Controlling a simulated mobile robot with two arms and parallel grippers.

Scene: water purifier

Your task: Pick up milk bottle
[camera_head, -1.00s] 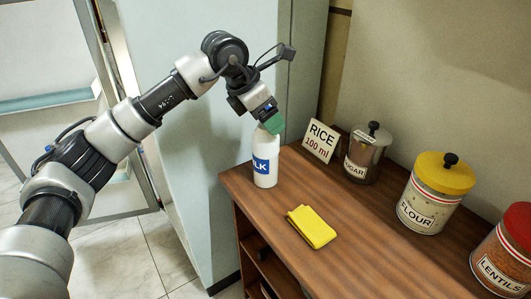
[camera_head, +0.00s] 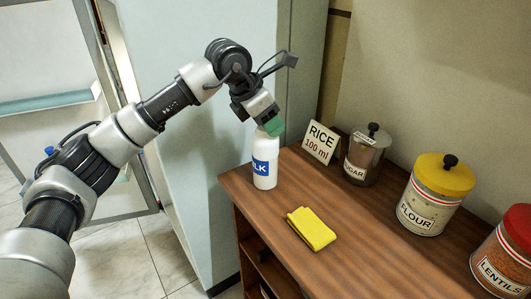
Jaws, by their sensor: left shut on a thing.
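The milk bottle (camera_head: 265,168) is white with a blue label and stands upright at the far left corner of the wooden counter (camera_head: 345,255). I cannot tell whether the bottle's base touches the counter. My right gripper is not in view.
A RICE card (camera_head: 321,142), a sugar jar (camera_head: 366,155), a flour jar (camera_head: 435,195) and a lentils jar (camera_head: 507,255) line the back. A yellow cloth (camera_head: 312,228) lies in front of the bottle. A pale cabinet side (camera_head: 205,150) stands close behind my arm.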

